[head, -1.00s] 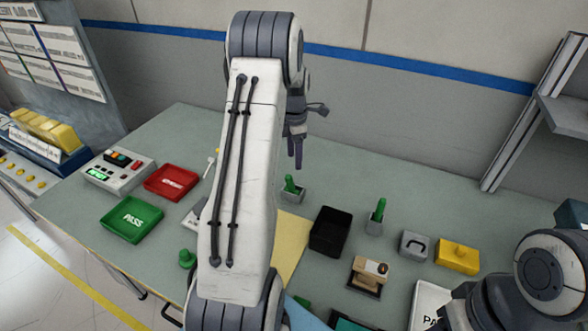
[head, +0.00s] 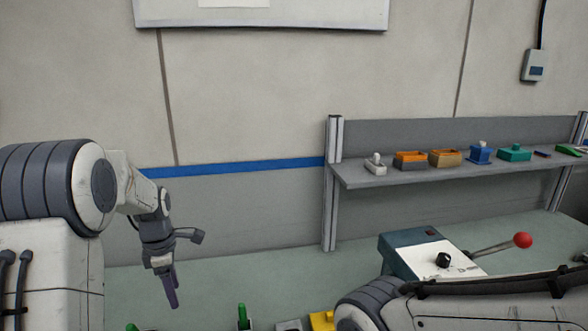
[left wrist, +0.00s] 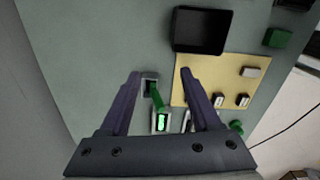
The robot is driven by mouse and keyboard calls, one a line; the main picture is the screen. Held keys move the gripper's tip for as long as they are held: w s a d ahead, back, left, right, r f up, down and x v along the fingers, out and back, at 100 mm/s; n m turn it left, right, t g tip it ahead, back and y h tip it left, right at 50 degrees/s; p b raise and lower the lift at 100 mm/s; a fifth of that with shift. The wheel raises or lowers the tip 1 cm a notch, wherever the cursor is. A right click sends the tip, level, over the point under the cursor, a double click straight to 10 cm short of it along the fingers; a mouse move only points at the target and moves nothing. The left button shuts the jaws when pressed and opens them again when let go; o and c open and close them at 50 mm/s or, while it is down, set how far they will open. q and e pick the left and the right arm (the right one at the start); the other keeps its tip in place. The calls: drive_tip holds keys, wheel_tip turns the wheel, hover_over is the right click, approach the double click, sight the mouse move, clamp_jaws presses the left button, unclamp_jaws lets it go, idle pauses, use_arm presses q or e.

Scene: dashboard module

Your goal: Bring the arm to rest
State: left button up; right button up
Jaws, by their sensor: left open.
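My left gripper (head: 171,290) hangs pointing down on the left of the head view, in the air above the workbench. In the left wrist view my left gripper (left wrist: 160,80) shows its two fingers wide apart, with nothing between them. Below it, apart from the fingers, a green-handled item (left wrist: 157,99) stands in a small grey holder (left wrist: 149,84). My right arm (head: 470,308) crosses the lower right of the head view. Its gripper is out of the picture.
A lever box (head: 440,260) with a red knob (head: 522,240) stands at right. A shelf (head: 400,177) with several small items is behind. The wall is close behind the bench.

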use_arm(q)
drive_tip(key=s+d+r+m, duration=0.2)
drive_tip(key=s+d+m, duration=0.3)
drive_tip(key=d+m, duration=0.3)
drive_tip(key=s+d+r+m, duration=0.2)
drive_tip(key=s+d+m, duration=0.3)
drive_tip(key=d, duration=0.5)
drive_tip(key=s+d+m, duration=0.3)
drive_tip(key=s+m, duration=0.5)
drive_tip(key=s, duration=0.1)
drive_tip(key=s+d+m, duration=0.4)
drive_tip(key=s+m, duration=0.4)
drive_tip(key=s, duration=0.1)
drive_tip(key=shift+s+d+f+m+h+b, duration=0.15)
drive_tip(key=shift+d+m+h+b, duration=0.05)
drive_tip(key=shift+m+h+b, duration=0.2)
